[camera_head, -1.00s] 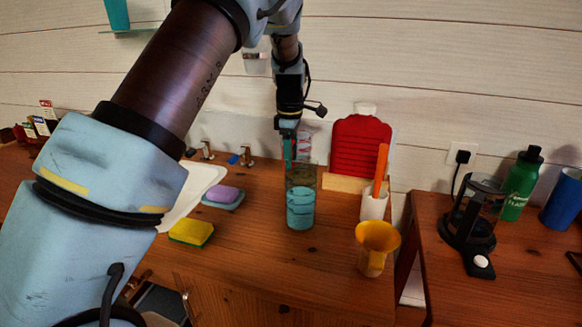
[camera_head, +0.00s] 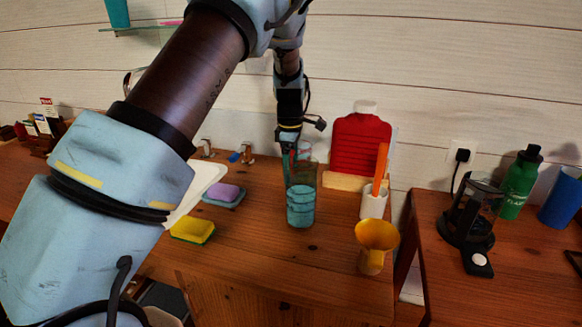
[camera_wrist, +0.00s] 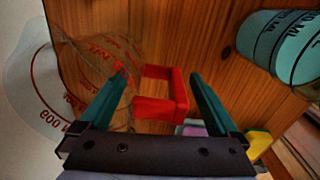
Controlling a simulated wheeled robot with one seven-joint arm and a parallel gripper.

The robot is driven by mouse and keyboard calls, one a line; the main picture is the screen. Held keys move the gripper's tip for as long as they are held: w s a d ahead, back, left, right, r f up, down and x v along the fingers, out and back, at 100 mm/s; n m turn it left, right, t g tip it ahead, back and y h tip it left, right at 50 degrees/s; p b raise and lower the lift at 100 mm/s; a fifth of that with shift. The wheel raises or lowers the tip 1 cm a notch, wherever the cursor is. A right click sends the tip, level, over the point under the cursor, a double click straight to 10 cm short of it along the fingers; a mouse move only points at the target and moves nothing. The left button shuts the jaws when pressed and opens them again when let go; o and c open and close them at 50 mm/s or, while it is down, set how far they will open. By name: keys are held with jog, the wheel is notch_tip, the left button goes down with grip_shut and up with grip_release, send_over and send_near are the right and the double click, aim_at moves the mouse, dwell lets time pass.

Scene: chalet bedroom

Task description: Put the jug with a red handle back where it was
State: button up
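The jug (camera_wrist: 95,62) is clear with red markings and a red handle (camera_wrist: 178,93). It fills the left of the wrist view. In the head view the jug (camera_head: 304,152) is mostly hidden behind a blue-marked beaker (camera_head: 301,207) and my gripper. My gripper (camera_wrist: 158,77) has its two teal fingers apart, with the red handle between and just beyond them. I see no finger closed on the handle. In the head view my gripper (camera_head: 288,158) points down just behind the beaker, which also shows in the wrist view (camera_wrist: 285,48).
A white cup with an orange utensil (camera_head: 373,203), a yellow funnel-shaped cup (camera_head: 375,245), a purple soap (camera_head: 224,192) and a yellow sponge (camera_head: 192,231) are nearby. The front of the wooden counter (camera_head: 270,260) is clear.

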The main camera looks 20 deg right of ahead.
notch_tip(320, 180, up, 12)
jog(key=shift+s+a+r+b, duration=0.1)
jog(key=shift+s+r+b, duration=0.05)
jog(key=shift+b, duration=0.9)
jog(key=s+a+f+m, duration=0.2)
jog(key=s+a+m, duration=0.15)
jog(key=a, duration=1.05)
jog(key=s+a+f+m, duration=0.2)
jog(key=a+m, duration=0.2)
jog(key=a, duration=1.1)
jog(key=s+a+f+m+t, duration=0.1)
jog(key=s+a+f+m, duration=0.2)
jog(key=s+a, duration=0.4)
jog(key=shift+s+a+m, duration=0.3)
jog(key=shift+s+m, duration=0.35)
jog(key=shift+s, duration=0.55)
jog(key=shift+r, duration=0.1)
